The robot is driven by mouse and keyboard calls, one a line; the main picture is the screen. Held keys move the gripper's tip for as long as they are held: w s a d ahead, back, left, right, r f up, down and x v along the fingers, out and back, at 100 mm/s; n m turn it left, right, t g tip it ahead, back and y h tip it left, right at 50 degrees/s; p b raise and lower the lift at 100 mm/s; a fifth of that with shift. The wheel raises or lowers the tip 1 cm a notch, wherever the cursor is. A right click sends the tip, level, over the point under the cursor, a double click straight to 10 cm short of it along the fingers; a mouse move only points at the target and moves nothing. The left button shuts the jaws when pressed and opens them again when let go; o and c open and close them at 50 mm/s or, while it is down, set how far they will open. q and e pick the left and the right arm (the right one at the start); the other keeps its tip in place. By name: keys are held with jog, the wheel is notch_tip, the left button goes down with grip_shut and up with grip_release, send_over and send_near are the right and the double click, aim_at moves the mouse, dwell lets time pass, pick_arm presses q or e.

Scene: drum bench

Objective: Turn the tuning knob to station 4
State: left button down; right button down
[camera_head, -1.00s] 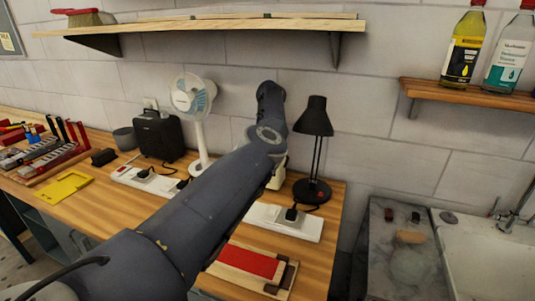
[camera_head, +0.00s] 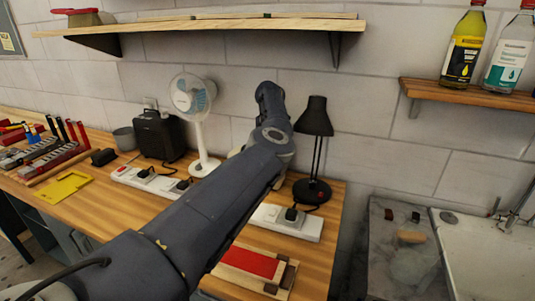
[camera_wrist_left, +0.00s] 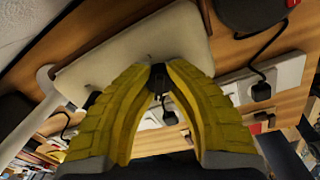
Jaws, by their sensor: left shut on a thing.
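A cream-coloured radio (camera_wrist_left: 140,48) fills the upper middle of the left wrist view. My left gripper (camera_wrist_left: 157,72), with ridged yellow fingers, is shut on a small dark tuning knob (camera_wrist_left: 160,80) at the near edge of the radio's cream body. The fingers cover part of the knob. No station mark or pointer can be read. In the head view my left arm hides its gripper, the knob and most of the radio. My right gripper is in neither view.
A black desk lamp (camera_head: 314,122) stands right of my left arm, and a white fan (camera_head: 196,105) stands left of it. White power strips (camera_head: 290,222) with plugs and a red-topped wooden block (camera_head: 254,264) lie on the bench. A shelf (camera_head: 200,28) hangs above.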

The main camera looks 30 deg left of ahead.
pick_arm(q)
jog(key=shift+d, duration=0.1)
dwell(0.3)
jog(key=c, duration=1.1)
grip_release()
notch_tip(320, 180, up, 12)
jog(key=shift+d, duration=0.25)
